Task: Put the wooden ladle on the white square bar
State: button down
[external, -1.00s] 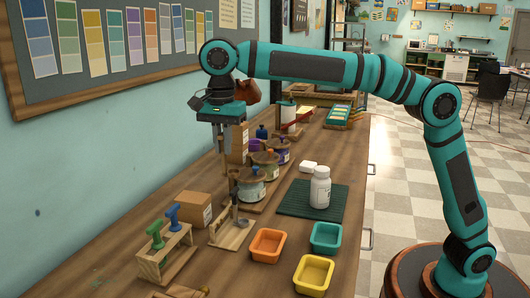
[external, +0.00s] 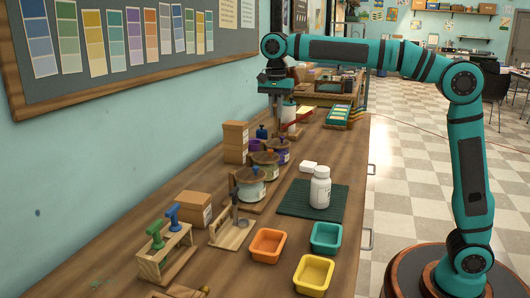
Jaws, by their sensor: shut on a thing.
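The white square bar (external: 308,167) lies flat on the table behind the white bottle, near the far edge of the dark green mat. My gripper (external: 277,122) points down above the far part of the table, behind the jars and to the left of the bar in the picture. It is shut on the wooden ladle. The ladle is hard to make out at this size, and its handle and bowl are largely hidden by the gripper. The bar's top looks bare.
A white bottle (external: 320,187) stands on the green mat (external: 290,205). Orange (external: 267,246), teal (external: 326,237) and yellow (external: 314,275) trays are in front.

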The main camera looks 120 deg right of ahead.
jog(key=s+d+f, duration=0.1)
jog(key=s+d, duration=0.1)
jog(key=s, duration=0.6)
jog(key=s+d, duration=0.3)
jog(key=s, duration=0.5)
jog(key=shift+w+a+f, duration=0.1)
jog(key=shift+f, duration=3.6)
jog(key=shift+w+f, duration=0.1)
jog(key=shift+f, duration=3.55)
jog(key=c, duration=1.5)
grip_release()
jog(key=shift+f, duration=0.15)
jog(key=shift+o, duration=0.2)
notch_tip(320, 180, up, 12)
jog(key=shift+r, duration=0.2)
